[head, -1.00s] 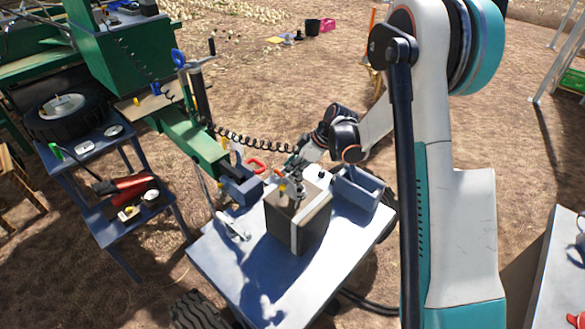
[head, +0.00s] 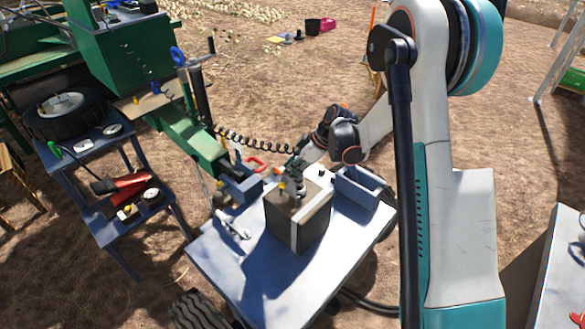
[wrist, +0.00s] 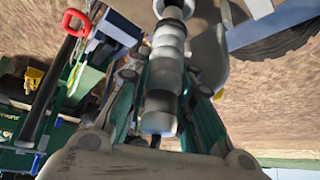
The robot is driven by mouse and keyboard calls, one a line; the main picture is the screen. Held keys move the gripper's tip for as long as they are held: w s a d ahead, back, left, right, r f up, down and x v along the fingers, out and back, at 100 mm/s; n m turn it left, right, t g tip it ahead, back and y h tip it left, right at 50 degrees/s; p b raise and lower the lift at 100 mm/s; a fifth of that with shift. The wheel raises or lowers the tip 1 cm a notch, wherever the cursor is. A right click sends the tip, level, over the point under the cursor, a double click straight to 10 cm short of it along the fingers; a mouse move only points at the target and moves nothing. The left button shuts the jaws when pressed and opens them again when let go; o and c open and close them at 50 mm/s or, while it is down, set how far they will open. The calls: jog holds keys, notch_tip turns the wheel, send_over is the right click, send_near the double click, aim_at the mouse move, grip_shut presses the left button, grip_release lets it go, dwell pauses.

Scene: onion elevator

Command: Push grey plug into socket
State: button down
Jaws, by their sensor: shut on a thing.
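My gripper (head: 297,168) is just above the top of a dark battery-like box with a pale strap (head: 312,228) on the blue-grey table. In the wrist view, its green-sided fingers (wrist: 163,110) are shut around a ribbed grey cylinder (wrist: 165,65), which looks like the grey plug. The plug is small and hard to make out in the head view. A black coiled cable (head: 253,143) runs from the green machine towards the gripper. I cannot pick out the socket for certain, nor tell whether the plug touches it.
A blue-grey open bin (head: 358,188) stands right of the box. A red hook or handle (head: 257,163) is left of the gripper and shows in the wrist view (wrist: 75,22). A yellow cap (head: 283,187) is on the box. The table's front (head: 245,285) is clear.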

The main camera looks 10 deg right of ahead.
jog(key=shift+f+b, duration=0.95)
jog(key=shift+f, duration=0.15)
dwell(0.4)
jog(key=shift+f, duration=0.7)
dwell(0.4)
jog(key=c, duration=1.3)
grip_release()
jog(key=shift+o, duration=1.9)
jog(key=shift+r, duration=0.1)
notch_tip(320, 180, up, 7)
jog(key=p, duration=0.4)
